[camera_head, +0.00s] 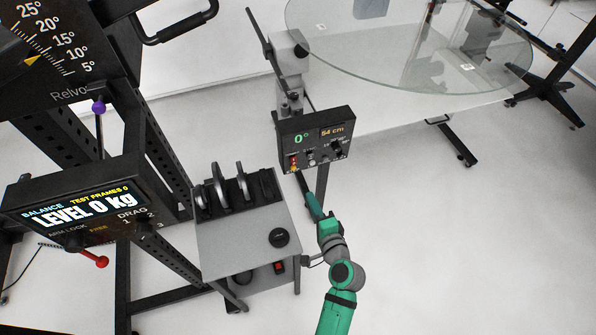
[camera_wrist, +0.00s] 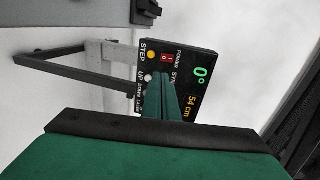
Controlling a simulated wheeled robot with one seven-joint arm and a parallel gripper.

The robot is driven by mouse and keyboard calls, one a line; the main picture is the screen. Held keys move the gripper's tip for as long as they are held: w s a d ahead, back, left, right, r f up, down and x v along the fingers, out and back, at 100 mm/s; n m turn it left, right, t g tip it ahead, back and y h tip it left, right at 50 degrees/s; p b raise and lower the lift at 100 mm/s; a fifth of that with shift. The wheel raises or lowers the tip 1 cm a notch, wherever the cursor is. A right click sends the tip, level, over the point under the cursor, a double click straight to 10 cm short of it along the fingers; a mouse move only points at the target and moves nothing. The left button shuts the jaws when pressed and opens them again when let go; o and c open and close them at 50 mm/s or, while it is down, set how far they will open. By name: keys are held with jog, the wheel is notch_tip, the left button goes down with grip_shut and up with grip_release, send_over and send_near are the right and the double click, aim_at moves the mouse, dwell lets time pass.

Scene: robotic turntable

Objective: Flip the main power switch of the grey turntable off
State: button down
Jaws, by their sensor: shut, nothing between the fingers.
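The grey turntable (camera_head: 410,42) has a large round glass top at the upper right of the head view. Its black control box (camera_head: 316,138) shows "0°" and "54 cm"; the box also shows in the wrist view (camera_wrist: 182,62). The small red power switch (camera_wrist: 167,58) sits under the label "POWER" in the wrist view. A red spot at the box's left side in the head view (camera_head: 293,160) appears to be the same switch. My gripper (camera_head: 299,176) is shut and empty, just below the box's lower left. In the wrist view its fingertips (camera_wrist: 160,77) overlap the panel beside the switch; contact cannot be told.
A grey cabinet (camera_head: 250,240) with black handles, a knob and a red switch stands left of my arm. A black frame with a "LEVEL 0 kg" display (camera_head: 95,203) stands further left. Open floor (camera_head: 450,250) lies to the right.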

jog(key=shift+w+r, duration=0.1)
jog(key=shift+w, duration=0.05)
jog(key=x, duration=1.3)
jog(key=shift+w+a, duration=0.1)
jog(key=shift+a, duration=0.05)
jog(key=shift+w, duration=0.2)
jog(key=shift+w, duration=0.1)
jog(key=shift+w+a+f, duration=0.1)
jog(key=shift+w+f, duration=0.15)
send_near(294, 165)
jog(key=s+d+f, duration=0.2)
jog(key=s+f, duration=0.3)
jog(key=s, duration=0.1)
jog(key=shift+s+d, duration=0.3)
jog(key=shift+d, duration=0.05)
